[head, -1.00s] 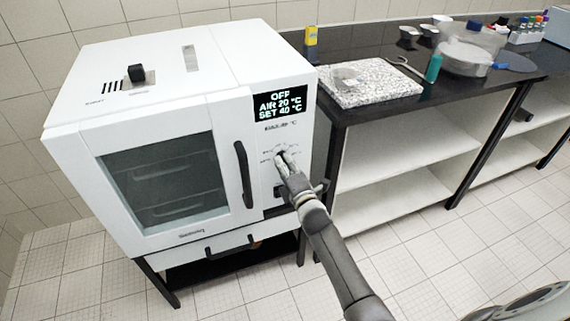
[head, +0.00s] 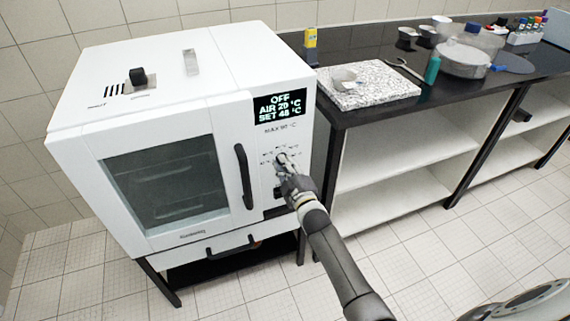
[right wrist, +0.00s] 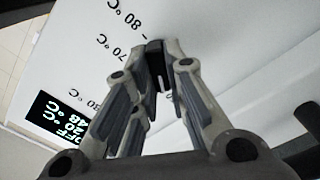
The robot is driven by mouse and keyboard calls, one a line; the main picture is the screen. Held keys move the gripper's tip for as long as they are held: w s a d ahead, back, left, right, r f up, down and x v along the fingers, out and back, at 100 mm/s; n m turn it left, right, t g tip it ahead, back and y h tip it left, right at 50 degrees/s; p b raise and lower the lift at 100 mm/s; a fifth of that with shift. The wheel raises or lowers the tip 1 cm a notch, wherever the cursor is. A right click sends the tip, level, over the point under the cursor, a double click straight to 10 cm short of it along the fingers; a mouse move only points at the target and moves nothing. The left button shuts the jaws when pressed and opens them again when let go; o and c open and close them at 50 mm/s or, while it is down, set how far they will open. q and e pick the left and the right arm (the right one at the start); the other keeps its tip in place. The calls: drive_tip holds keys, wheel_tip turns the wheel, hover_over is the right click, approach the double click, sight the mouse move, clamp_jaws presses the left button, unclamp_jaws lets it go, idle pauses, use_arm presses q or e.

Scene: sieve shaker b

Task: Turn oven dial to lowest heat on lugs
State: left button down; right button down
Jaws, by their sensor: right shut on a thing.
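The white oven (head: 110,125) stands at the left with its glass door shut. Its black display (head: 279,104) reads OFF, AIR 20 °C and a SET value that looks like 48 °C. The dial is a black knob with a white pointer line; in the right wrist view it (right wrist: 157,63) sits between my fingertips. Temperature marks, among them 70 °C and 80 °C, show beside it. My right gripper (head: 283,166) is shut on the dial at the oven's front panel and hides most of it in the head view. My left gripper is not in view.
The black door handle (head: 243,175) stands out just left of my right gripper. A dark bench (head: 450,95) at the right holds a speckled slab (head: 370,88), a teal bottle (head: 432,70) and several containers. The floor in front is clear.

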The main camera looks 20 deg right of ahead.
drive_tip(key=m, duration=0.3)
drive_tip(key=m+p, duration=0.1)
drive_tip(key=m, duration=0.3)
drive_tip(key=r+m, duration=0.1)
drive_tip(key=m, duration=0.3)
drive_tip(key=shift+w+d+p, duration=0.15)
drive_tip(key=shift+d+p, duration=0.05)
drive_tip(key=shift+p, duration=0.15)
drive_tip(key=shift+m, duration=0.3)
drive_tip(key=c, duration=1.5)
unclamp_jaws()
drive_tip(key=shift+o, duration=0.2)
drive_tip(key=shift+w+f, duration=0.1)
drive_tip(key=shift+f, duration=0.05)
drive_tip(key=shift+f, duration=0.1)
drive_tip(key=s, duration=1.2)
